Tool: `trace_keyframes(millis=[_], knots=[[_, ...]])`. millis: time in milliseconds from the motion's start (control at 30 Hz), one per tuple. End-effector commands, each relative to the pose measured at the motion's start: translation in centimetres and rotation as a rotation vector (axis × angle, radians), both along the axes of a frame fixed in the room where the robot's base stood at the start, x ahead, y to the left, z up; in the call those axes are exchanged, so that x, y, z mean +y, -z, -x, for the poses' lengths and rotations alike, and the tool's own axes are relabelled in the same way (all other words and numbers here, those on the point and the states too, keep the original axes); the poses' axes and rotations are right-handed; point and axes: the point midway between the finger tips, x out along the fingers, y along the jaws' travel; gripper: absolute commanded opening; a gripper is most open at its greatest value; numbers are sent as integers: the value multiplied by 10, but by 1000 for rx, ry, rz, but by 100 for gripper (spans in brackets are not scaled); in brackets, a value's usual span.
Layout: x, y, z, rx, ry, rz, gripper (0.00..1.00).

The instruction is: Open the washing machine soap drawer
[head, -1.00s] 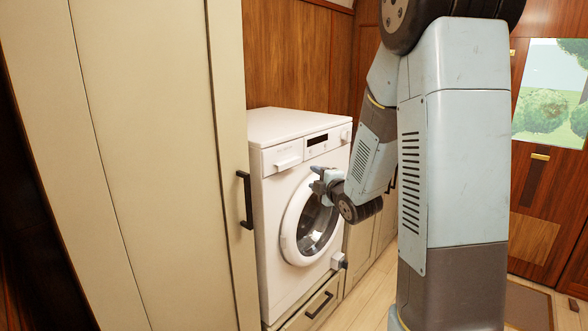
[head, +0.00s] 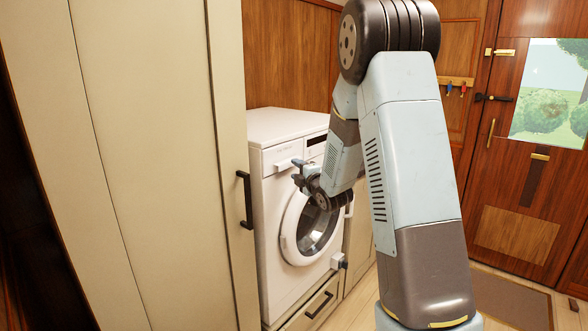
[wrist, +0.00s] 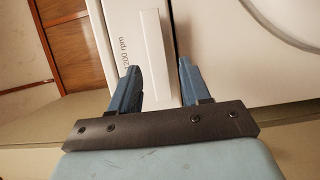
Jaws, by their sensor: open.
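The white washing machine (head: 285,232) stands between tall cream cabinets, with its round door below the control panel. Its soap drawer (head: 283,161) is at the top left of the front and looks flush, with a protruding white handle (head: 289,163). In the wrist view, the handle (wrist: 156,60) runs as a pale bar just ahead of my gripper. My gripper (head: 299,171) is open at the drawer's front, close to the handle. In the wrist view, the two blue fingertips (wrist: 158,68) lie either side of the handle's near end. I cannot tell whether they touch it.
A tall cream cabinet (head: 150,160) with a black handle (head: 245,199) stands close on the left. A low drawer (head: 312,305) is under the machine. A wooden door (head: 530,200) with a window is at the right, with open floor before it.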

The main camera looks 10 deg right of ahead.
Motion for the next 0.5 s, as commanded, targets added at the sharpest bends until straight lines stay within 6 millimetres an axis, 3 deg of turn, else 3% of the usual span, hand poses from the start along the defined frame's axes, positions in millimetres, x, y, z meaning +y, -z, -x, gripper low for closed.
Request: trace_keyframes(millis=[200,500], knots=[[6,0,-24,0,-1,0,47],[8,0,-31,0,0,0,47]])
